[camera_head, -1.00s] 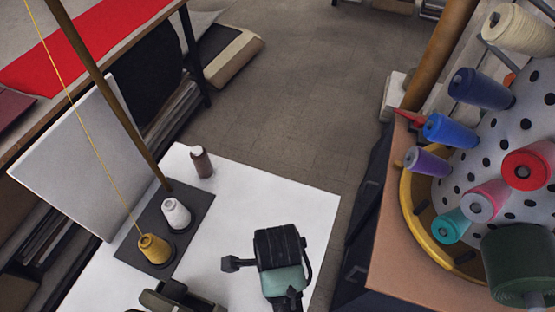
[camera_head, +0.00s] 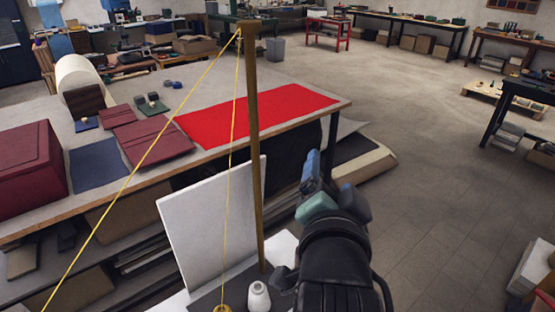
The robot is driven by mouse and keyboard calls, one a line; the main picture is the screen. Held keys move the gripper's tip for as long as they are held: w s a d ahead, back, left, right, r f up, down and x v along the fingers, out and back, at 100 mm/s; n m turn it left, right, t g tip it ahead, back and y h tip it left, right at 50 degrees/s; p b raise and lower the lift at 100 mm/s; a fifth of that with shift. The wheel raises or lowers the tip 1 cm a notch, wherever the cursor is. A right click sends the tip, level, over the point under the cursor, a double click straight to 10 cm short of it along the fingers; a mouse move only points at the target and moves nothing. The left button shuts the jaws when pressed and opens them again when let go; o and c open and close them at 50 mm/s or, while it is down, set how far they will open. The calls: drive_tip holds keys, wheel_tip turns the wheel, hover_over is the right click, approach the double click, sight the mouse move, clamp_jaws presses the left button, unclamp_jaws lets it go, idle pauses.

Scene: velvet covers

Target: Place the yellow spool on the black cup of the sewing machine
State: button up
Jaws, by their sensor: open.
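The yellow spool (camera_head: 223,308) shows only its top at the bottom edge of the head view. Its lower part and the black cup are out of frame. A yellow thread (camera_head: 229,170) runs from it up to the top of a wooden pole (camera_head: 254,150) and then slants down to the lower left. A white spool (camera_head: 258,296) stands to its right on the dark base (camera_head: 238,280). My gripper (camera_head: 311,168) is raised to the right of the pole, apart from both spools. It is open, and nothing shows in it.
A white upright panel (camera_head: 210,225) stands behind the spools. A large worktable (camera_head: 210,98) with red cloth (camera_head: 262,112), maroon pieces and a maroon box (camera_head: 25,165) lies beyond it. The grey floor (camera_head: 450,150) is open on the right.

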drive_tip(key=s+a+r+n+t+y, duration=0.1)
drive_tip(key=s+a+r+n+t, duration=0.1)
drive_tip(key=r, duration=0.8)
drive_tip(key=s+a+r+n+t, duration=0.3)
drive_tip(key=s+r+n+t, duration=0.2)
drive_tip(key=r, duration=0.5)
drive_tip(key=s+a+r+n+t+y, duration=0.1)
drive_tip(key=s+a+r+n+t, duration=0.1)
drive_tip(key=r, duration=0.8)
drive_tip(key=s+n+t, duration=0.1)
drive_tip(key=s+t, duration=0.1)
drive_tip(key=s, duration=0.1)
drive_tip(key=shift+s+a+t+y, duration=0.2)
drive_tip(key=shift+a+t+y, duration=0.1)
drive_tip(key=shift+a, duration=0.1)
drive_tip(key=shift+f, duration=0.1)
